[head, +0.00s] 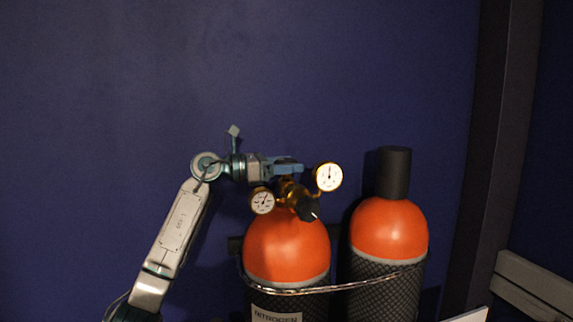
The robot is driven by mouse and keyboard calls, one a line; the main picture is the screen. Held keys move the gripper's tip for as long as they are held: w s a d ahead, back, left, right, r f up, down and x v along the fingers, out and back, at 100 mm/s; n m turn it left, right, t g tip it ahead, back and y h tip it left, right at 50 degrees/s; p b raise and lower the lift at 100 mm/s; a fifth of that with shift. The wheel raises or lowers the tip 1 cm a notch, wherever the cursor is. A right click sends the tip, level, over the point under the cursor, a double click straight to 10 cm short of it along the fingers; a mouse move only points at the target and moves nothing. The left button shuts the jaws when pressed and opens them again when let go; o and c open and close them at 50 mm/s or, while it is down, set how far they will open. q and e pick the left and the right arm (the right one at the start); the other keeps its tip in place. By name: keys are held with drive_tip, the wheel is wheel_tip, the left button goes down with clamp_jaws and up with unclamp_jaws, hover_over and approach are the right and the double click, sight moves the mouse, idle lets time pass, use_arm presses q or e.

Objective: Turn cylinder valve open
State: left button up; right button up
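An orange-topped gas cylinder (287,251) labelled NITROGEN stands upright in the lower middle of the head view. A brass regulator with a black knob (304,207) and two round gauges, one at left (262,201) and one at upper right (328,177), sits on its top. My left gripper (290,167) reaches in from the left, its blue fingers level with the valve area just above the brass fitting. The fingers overlap the fitting's upper part in the picture. The finger gap and any contact with the valve cannot be made out. My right gripper is not in view.
A second orange-topped cylinder (389,231) with a black cap (394,173) stands at the right. A chain (330,288) runs across both cylinders. A dark blue wall (120,90) is behind, and a dark post (498,120) rises at right. The space above the cylinders is clear.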

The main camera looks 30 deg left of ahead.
use_arm(q)
drive_tip(key=c, duration=0.8)
drive_tip(key=shift+n+t+y+p, duration=0.75)
drive_tip(key=shift+n+t+y, duration=0.65)
drive_tip(key=shift+y, duration=0.6)
drive_tip(key=shift+n+t+y, duration=0.4)
drive_tip(key=shift+n+y, duration=0.5)
drive_tip(key=shift+y, duration=0.2)
drive_tip(key=o, duration=0.9)
drive_tip(key=shift+o, duration=0.2)
